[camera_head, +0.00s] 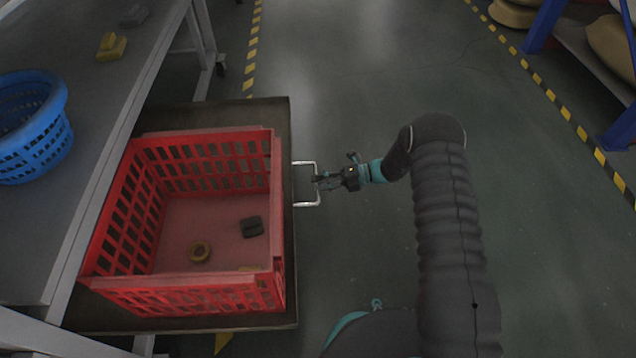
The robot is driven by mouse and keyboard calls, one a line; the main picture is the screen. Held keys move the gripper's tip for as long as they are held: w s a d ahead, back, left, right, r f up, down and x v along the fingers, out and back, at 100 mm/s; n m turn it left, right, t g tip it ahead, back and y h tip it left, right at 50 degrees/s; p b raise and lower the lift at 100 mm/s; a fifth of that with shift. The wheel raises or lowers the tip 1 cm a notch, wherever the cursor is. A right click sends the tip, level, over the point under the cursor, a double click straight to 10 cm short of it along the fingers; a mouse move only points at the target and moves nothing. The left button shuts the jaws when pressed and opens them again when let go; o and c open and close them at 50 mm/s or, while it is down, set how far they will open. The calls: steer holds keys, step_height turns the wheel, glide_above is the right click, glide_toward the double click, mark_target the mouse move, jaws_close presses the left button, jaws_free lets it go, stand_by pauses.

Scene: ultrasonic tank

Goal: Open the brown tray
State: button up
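The brown tray (287,125) is a wide, flat, dark brown tray that juts out to the right from under the grey table. A silver U-shaped handle (306,204) stands out from its right side. A red plastic crate sits on the tray and covers most of it. My gripper (317,181) is at the outer bar of the handle, pointing left, with its fingertips overlapping the bar. The fingers are small and dark here, so I cannot tell whether they are closed on the bar.
The red crate (205,299) holds a brown ring (200,251) and a dark block (252,226). A blue basket (40,135) and yellow blocks (111,47) are on the grey table (95,130). Open floor lies right of the handle. A blue-framed shelf (622,128) stands at far right.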

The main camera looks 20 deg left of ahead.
steer(key=v, duration=1.1)
steer(key=s+d+f+n+g+h, duration=0.1)
steer(key=s+d+f+n+h, duration=0.2)
steer(key=s+f+n, duration=0.45)
steer(key=s+d+r+n+h, duration=0.1)
steer(key=d+r+n+h, duration=0.25)
steer(key=r+n, duration=0.4)
steer(key=s+d+r+n+t+h+p, duration=0.1)
steer(key=s+d+r+n+h, duration=0.2)
steer(key=r, duration=0.5)
steer(key=s+d+r+n+t+h+p, duration=0.1)
steer(key=s+d+r+n+t, duration=0.15)
steer(key=d+r+n, duration=0.35)
steer(key=s+d+r+n+t+h+p, duration=0.1)
steer(key=s+d+r+n+h, duration=0.2)
steer(key=r, duration=0.6)
steer(key=s+d+r+n+t+p, duration=0.2)
steer(key=s+r, duration=0.5)
steer(key=r, duration=0.4)
steer(key=s+d+r+n+t+p, duration=0.2)
steer(key=s+d+r+t, duration=0.3)
steer(key=r, duration=0.6)
steer(key=s+t+h, duration=0.1)
steer(key=s, duration=0.1)
steer(key=shift+s+r, duration=0.2)
steer(key=shift+s, duration=0.05)
